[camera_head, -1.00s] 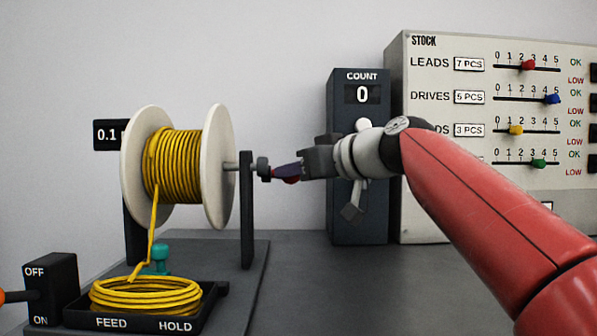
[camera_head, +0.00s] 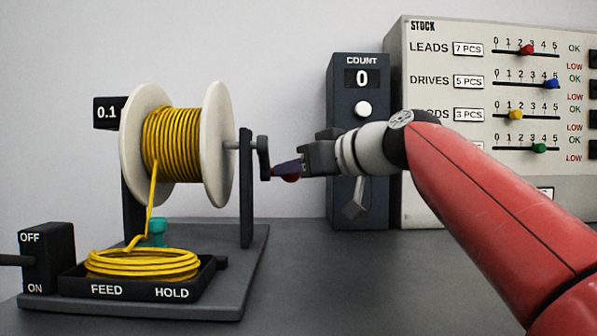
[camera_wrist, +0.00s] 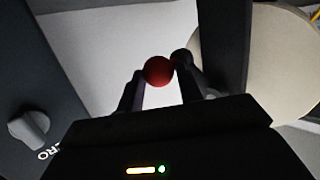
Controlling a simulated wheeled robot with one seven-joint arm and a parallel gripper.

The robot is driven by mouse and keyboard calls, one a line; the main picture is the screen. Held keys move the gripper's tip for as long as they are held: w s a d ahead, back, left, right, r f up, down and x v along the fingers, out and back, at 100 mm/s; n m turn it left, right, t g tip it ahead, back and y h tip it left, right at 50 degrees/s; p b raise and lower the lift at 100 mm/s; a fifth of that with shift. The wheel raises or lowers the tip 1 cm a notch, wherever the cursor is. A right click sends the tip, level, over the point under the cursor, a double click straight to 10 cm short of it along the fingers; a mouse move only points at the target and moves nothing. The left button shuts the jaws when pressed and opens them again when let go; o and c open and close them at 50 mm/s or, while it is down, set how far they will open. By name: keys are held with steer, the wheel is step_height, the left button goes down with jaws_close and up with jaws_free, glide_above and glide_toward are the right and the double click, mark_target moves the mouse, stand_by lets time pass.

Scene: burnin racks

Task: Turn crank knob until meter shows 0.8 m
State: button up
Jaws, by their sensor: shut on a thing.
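A spool (camera_head: 218,178) wound with yellow cable (camera_head: 172,145) stands on a dark stand. Its shaft runs right through a post to a dark crank arm (camera_head: 263,157), which hangs downward. My gripper (camera_head: 288,171) is at the lower end of the crank, shut on the red crank knob (camera_head: 291,178). In the wrist view the red knob (camera_wrist: 159,71) sits between the fingertips. The meter (camera_head: 106,112) behind the spool reads 0.1; its right part is hidden by the spool flange.
A tray (camera_head: 212,275) marked FEED and HOLD holds coiled cable. An OFF/ON switch box (camera_head: 48,258) stands at left. A COUNT box (camera_head: 345,100) reading 0 and a STOCK panel (camera_head: 430,75) stand behind my arm. A teal peg (camera_head: 153,232) stands behind the tray.

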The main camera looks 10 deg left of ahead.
steer(key=shift+s+f+b, duration=0.25)
steer(key=shift+s+b, duration=0.15)
steer(key=shift+s, duration=0.2)
steer(key=shift+f, duration=0.1)
steer(key=b, duration=0.1)
steer(key=s, duration=0.1)
steer(key=s+f+b, duration=0.1)
steer(key=shift+s+d+b, duration=0.25)
steer(key=shift+b, duration=0.1)
steer(key=s, duration=0.1)
steer(key=s+b, duration=0.1)
steer(key=shift+s+d+r+b, duration=0.15)
steer(key=shift+s+d+b, duration=0.15)
stand_by(0.3)
